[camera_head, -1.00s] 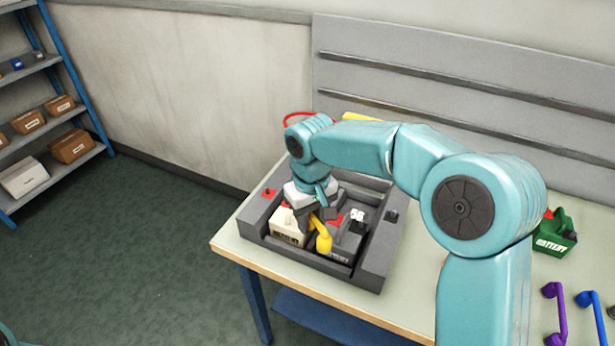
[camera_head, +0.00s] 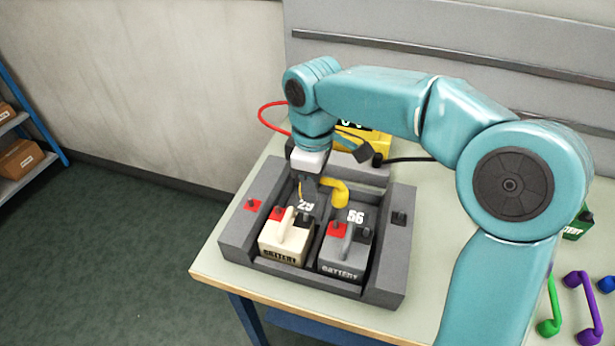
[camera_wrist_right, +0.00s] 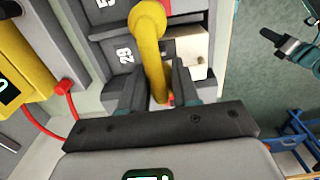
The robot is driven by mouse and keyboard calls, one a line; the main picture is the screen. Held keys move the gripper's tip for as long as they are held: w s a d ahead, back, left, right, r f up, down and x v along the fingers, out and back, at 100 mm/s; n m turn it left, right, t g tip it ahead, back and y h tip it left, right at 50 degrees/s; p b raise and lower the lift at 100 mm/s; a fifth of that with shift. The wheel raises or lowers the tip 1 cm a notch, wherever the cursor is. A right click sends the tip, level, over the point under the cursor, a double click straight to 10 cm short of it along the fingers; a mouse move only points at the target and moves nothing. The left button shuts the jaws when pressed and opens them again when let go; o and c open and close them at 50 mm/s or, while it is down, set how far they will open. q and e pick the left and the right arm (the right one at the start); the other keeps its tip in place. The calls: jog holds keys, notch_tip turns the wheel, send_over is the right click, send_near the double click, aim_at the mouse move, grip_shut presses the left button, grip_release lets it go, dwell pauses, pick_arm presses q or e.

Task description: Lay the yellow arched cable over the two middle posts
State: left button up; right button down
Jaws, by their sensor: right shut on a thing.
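My right gripper (camera_head: 308,192) is shut on the yellow arched cable (camera_head: 342,194), over the rear part of the batteries; in the right wrist view the cable (camera_wrist_right: 148,40) stands between the fingers. A cream battery (camera_head: 284,243) and a grey battery (camera_head: 344,254) sit side by side in a grey tray (camera_head: 384,288). The two middle posts are the dark post (camera_head: 304,219) on the cream battery and the one by the red patch (camera_head: 338,229) on the grey battery. The cable looks clear of both. A gripper, apparently my left (camera_wrist_right: 290,42), shows small in the wrist view; its jaws are unclear.
The tray has a left post on a red patch (camera_head: 255,204) and a dark right post (camera_head: 399,217). A yellow box (camera_head: 368,142) with red and black leads (camera_head: 408,159) stands behind. Green (camera_head: 550,310) and purple (camera_head: 586,300) cables lie at the right. The table's front left is clear.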

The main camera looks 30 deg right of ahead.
jog(key=shift+w+a+f+b, duration=0.15)
jog(key=shift+a+f+b, duration=0.15)
jog(key=shift+f, duration=0.2)
jog(key=shift+f+b, duration=0.35)
jog(key=shift+b, duration=0.05)
jog(key=shift+s+d+f+b, duration=0.2)
jog(key=shift+s+f+b, duration=0.15)
jog(key=shift+f+b, duration=0.7)
jog(key=shift+w+a+f+b, duration=0.15)
jog(key=shift+w+f+b, duration=0.1)
jog(key=shift+f+b, duration=0.2)
jog(key=shift+s, duration=0.15)
